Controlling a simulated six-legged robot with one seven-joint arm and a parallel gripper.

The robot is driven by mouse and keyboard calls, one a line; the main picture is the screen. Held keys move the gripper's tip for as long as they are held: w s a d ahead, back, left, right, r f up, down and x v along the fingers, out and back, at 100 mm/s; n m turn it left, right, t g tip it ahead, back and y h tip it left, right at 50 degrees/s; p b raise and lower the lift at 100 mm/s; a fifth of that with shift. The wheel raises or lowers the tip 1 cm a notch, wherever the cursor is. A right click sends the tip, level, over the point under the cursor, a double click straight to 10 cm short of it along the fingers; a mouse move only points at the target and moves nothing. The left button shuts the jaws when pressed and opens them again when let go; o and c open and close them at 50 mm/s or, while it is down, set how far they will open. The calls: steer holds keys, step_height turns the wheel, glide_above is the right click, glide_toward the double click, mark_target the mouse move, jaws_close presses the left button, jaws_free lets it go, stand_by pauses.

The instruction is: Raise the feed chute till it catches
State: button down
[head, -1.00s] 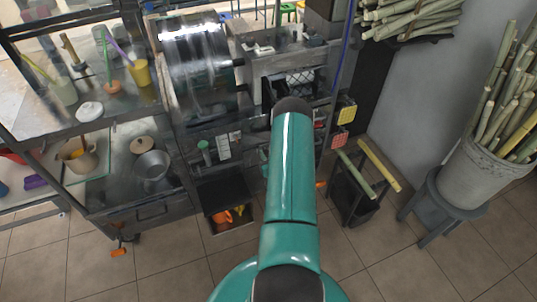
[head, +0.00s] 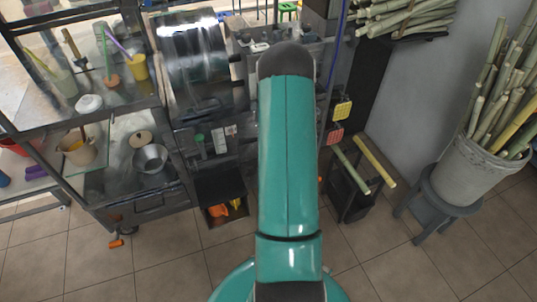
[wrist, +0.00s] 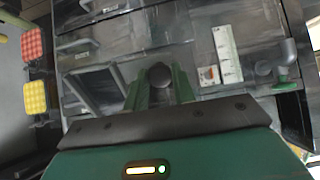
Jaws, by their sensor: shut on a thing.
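The sugarcane press (head: 195,75) stands ahead, with its metal drum at the left in the head view. My teal arm covers the middle of the press in that view and hides my gripper and the feed chute area. In the wrist view, my gripper (wrist: 161,88) has its two green fingers either side of a dark round knob (wrist: 160,74) and is shut on it. A dark panel with a grey frame (wrist: 103,90) lies left of the fingers. I cannot tell whether it is the feed chute, or whether any catch is engaged.
Yellow (head: 343,110) and red (head: 335,133) pads hang at the press's right side. A cane bucket (head: 475,170) sits on a stool at the right. A shelf with cups and a metal bowl (head: 150,158) stands left. Tiled floor is clear in front.

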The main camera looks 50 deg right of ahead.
steer(key=shift+g+y, duration=0.3)
steer(key=shift+g, duration=0.3)
steer(key=r, duration=0.1)
steer(key=s+r, duration=0.1)
steer(key=s+a+r, duration=0.1)
steer(key=r, duration=0.1)
steer(key=shift+r, duration=0.1)
steer(key=c, duration=2.2)
jaws_free()
steer(key=r, duration=0.3)
steer(key=s+r, duration=0.1)
steer(key=r, duration=0.2)
steer(key=a+r, duration=0.1)
steer(key=r, duration=0.2)
steer(key=shift+s+r, duration=0.2)
steer(key=shift+r, duration=0.15)
steer(key=c, duration=1.2)
jaws_free()
steer(key=shift+f, duration=0.2)
steer(key=shift+o, duration=0.2)
steer(key=shift+s+a+r, duration=0.1)
steer(key=shift+s, duration=0.05)
steer(key=v, duration=1.3)
steer(key=shift+s+r, duration=0.2)
steer(key=shift+r, duration=0.05)
